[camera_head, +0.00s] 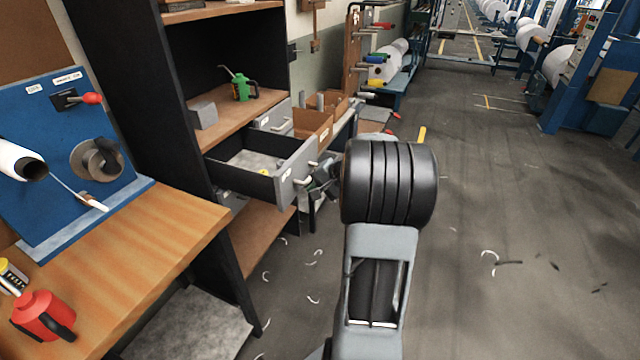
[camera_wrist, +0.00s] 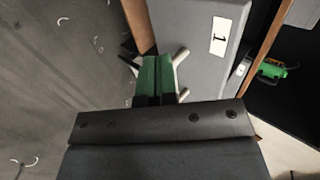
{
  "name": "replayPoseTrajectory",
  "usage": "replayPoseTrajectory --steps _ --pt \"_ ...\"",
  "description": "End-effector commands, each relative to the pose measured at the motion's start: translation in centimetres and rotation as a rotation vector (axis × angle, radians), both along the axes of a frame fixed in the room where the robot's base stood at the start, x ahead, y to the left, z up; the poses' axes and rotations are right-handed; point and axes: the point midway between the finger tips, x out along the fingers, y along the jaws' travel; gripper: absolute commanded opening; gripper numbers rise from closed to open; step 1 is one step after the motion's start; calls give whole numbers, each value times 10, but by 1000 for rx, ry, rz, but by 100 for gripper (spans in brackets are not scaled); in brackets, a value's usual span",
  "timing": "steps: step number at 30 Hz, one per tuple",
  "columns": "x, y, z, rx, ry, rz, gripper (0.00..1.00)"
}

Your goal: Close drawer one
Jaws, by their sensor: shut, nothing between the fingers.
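Drawer one (camera_head: 297,168) is pulled out of the dark cabinet, with its black-sided box and inside showing in the head view. Its grey front (camera_wrist: 200,60) fills the upper middle of the wrist view, with a white label reading 1 (camera_wrist: 219,38). Its pale bar handle (camera_wrist: 182,56) shows at the fingers, partly hidden by them. My gripper (camera_wrist: 154,76) has its green fingers shut together with nothing between them. They are at the handle, close to the drawer front; I cannot tell whether they touch. In the head view my gripper (camera_head: 322,187) is partly hidden by my arm.
Another grey drawer (camera_head: 272,117) and brown cardboard boxes (camera_head: 313,128) are just beyond. A green oil can (camera_head: 243,88) stands on the cabinet shelf (camera_head: 225,118). A wooden workbench (camera_head: 140,235) is at left. The floor (camera_head: 510,200) at right is mostly open, with scattered scraps.

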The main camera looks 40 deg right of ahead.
Motion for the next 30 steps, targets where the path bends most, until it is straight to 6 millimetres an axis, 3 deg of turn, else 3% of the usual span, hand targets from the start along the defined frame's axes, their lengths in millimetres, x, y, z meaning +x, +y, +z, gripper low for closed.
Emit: replayPoseTrajectory --steps 7,16,30 --pt "29 17 -31 0 4 4 0" --pt "57 31 -27 -2 0 1 0" --pt "62 34 -29 -1 1 1 0"
